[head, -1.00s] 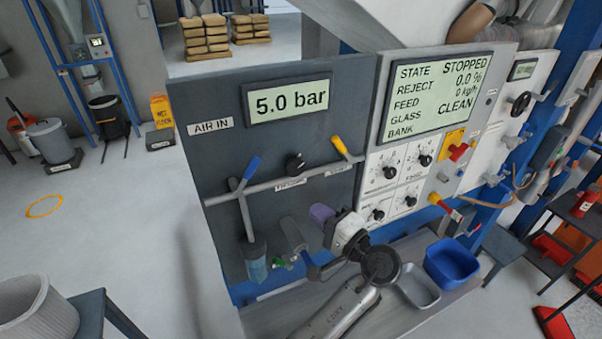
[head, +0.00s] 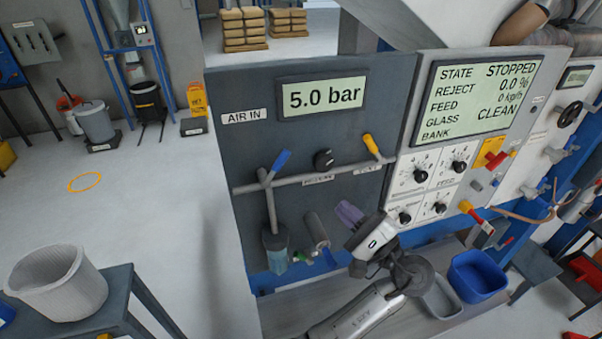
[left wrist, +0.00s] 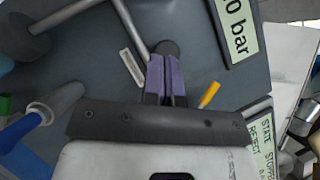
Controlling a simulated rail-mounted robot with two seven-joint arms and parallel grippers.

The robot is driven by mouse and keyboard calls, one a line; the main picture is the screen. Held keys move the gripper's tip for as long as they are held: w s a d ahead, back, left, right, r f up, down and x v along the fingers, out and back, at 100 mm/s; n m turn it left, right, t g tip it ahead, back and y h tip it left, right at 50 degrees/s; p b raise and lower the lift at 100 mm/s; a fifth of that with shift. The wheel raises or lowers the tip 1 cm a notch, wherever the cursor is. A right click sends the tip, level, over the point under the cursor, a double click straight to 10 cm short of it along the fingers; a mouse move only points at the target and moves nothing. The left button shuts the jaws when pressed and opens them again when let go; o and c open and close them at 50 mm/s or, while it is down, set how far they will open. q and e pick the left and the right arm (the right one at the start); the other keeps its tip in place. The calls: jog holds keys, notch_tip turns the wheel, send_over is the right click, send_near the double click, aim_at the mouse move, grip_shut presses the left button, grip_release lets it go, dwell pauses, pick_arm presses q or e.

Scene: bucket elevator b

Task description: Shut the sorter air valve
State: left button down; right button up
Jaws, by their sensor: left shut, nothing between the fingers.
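A yellow lever (head: 371,145) sits on the grey pipe at the right of the dark air panel, tilted up and left. It also shows in the left wrist view (left wrist: 209,95), right of my fingers. A blue lever (head: 281,161) stands tilted at the left end of the pipe, near the AIR IN label. The small labels by the levers are too blurred to read. My left gripper (head: 349,213), with purple fingers, is below the yellow lever and apart from it. Its fingers (left wrist: 166,78) are shut and empty, pointing toward the panel. My right gripper is not in view.
A black knob (head: 323,158) sits between the levers. A filter bowl (head: 275,250) and a grey cylinder (head: 316,228) hang below the pipe, left of my gripper. A blue bin (head: 477,275) and a metal tray (head: 442,298) rest on the bench below. The display reads 5.0 bar.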

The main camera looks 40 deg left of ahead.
pick_arm(q)
jog(key=s+r+p+x, duration=0.1)
jog(key=p+x, duration=0.4)
jog(key=x, duration=0.7)
jog(key=shift+s+a+r, duration=0.2)
jog(key=shift+s+a, duration=0.05)
jog(key=shift+s, duration=0.45)
jog(key=shift+s+r+n+h, duration=0.2)
jog(key=shift+n+h, duration=0.1)
jog(key=shift+n, duration=0.2)
